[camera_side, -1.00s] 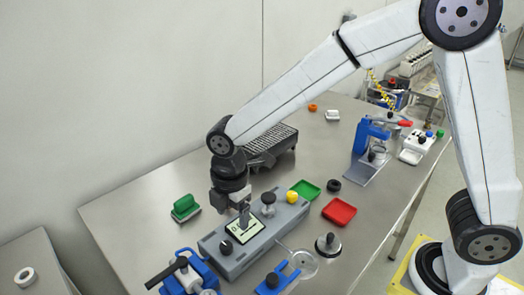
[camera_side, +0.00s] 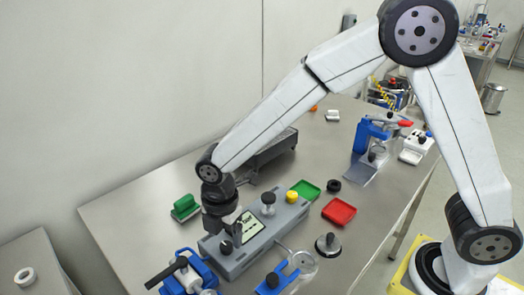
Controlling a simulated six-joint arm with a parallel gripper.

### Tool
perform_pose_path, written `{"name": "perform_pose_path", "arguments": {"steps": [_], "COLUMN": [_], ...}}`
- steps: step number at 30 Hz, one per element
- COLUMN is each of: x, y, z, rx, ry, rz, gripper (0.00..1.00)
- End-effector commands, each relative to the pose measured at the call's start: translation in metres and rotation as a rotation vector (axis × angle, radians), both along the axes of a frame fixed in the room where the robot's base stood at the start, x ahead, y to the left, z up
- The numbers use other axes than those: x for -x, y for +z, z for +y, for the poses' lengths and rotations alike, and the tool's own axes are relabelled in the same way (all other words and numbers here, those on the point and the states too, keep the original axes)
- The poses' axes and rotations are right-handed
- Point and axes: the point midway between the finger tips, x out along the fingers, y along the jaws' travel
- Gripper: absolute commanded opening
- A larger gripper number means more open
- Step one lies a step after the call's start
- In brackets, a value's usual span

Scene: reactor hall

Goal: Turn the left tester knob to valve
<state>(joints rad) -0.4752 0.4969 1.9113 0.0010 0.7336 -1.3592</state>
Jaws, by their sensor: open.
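The grey tester (camera_side: 265,238) stands on the steel table. Its left knob, a black one (camera_side: 226,248), is at the near-left end, beside a tilted display (camera_side: 252,226). My gripper (camera_side: 235,236) is open and points down over the left end of the tester, just above and behind the left knob. It hides part of the display's left side. The fingertips are small and dark, so I cannot tell whether they touch the knob.
A blue clamp device (camera_side: 188,273) with a black handle stands close at the near left. A green block (camera_side: 185,207) lies behind it. A green tray (camera_side: 305,189), a red tray (camera_side: 339,211) and a black-knobbed disc (camera_side: 328,245) lie to the right. Bare table lies at the far left.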

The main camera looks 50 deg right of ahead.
Motion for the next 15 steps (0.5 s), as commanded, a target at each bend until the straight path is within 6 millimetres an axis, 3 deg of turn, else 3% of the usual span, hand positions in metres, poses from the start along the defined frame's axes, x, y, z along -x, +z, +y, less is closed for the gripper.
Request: {"name": "perform_pose_path", "arguments": {"steps": [6, 15], "x": [0.000, 0.000], "y": [-0.023, -0.031], "z": [0.000, 0.000], "rx": [0.000, -0.001], "ry": [0.000, 0.000], "rz": [0.001, 0.000], "gripper": [0.78, 0.78]}}
